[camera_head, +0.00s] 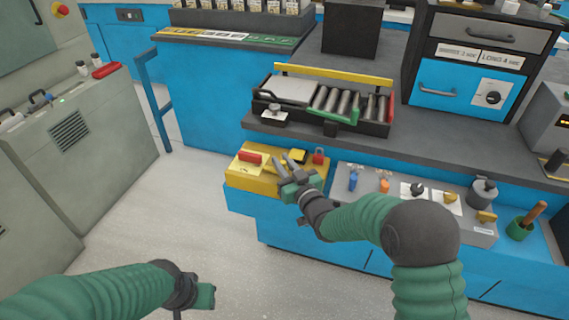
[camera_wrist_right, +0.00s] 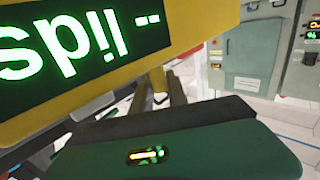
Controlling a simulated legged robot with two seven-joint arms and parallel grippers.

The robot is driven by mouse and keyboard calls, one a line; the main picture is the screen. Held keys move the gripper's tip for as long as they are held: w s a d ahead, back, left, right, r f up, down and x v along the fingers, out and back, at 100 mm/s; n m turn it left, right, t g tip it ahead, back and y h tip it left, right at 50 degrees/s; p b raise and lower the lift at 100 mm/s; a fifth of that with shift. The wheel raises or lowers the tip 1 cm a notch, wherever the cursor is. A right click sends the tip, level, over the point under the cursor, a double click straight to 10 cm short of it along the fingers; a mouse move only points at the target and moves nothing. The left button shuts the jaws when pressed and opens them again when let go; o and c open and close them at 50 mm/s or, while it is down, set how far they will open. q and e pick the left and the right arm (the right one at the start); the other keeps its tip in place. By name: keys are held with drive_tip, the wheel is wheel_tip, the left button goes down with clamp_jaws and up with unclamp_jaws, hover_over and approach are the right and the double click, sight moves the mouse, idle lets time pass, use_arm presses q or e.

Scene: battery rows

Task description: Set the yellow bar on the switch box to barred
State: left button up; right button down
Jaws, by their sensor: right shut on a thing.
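The yellow switch box (camera_head: 236,181) stands on the blue bench's lower ledge. A red block (camera_head: 250,157), a small yellow-and-black unit (camera_head: 299,156) and a padlock (camera_head: 319,156) are on it. My right gripper (camera_head: 281,158) reaches over the box from the right and is shut on a yellow piece, apparently the yellow bar (camera_wrist_right: 158,78), seen between its fingers in the right wrist view. The bar is mostly hidden in the head view.
A grey control panel (camera_head: 420,205) with knobs is right of the box. A green pot with a wooden handle (camera_head: 525,222) stands farther right. A roller tray with a long yellow rail (camera_head: 333,75) sits on the bench above. Grey cabinets stand at left; the floor between is clear.

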drive_tip(key=shift+w+a, duration=0.2)
drive_tip(key=shift+a, duration=0.35)
drive_tip(key=shift+w+a, duration=0.15)
drive_tip(key=shift+a, duration=0.4)
drive_tip(key=c, duration=1.3)
unclamp_jaws()
drive_tip(key=p+v, duration=0.2)
drive_tip(key=v, duration=1.5)
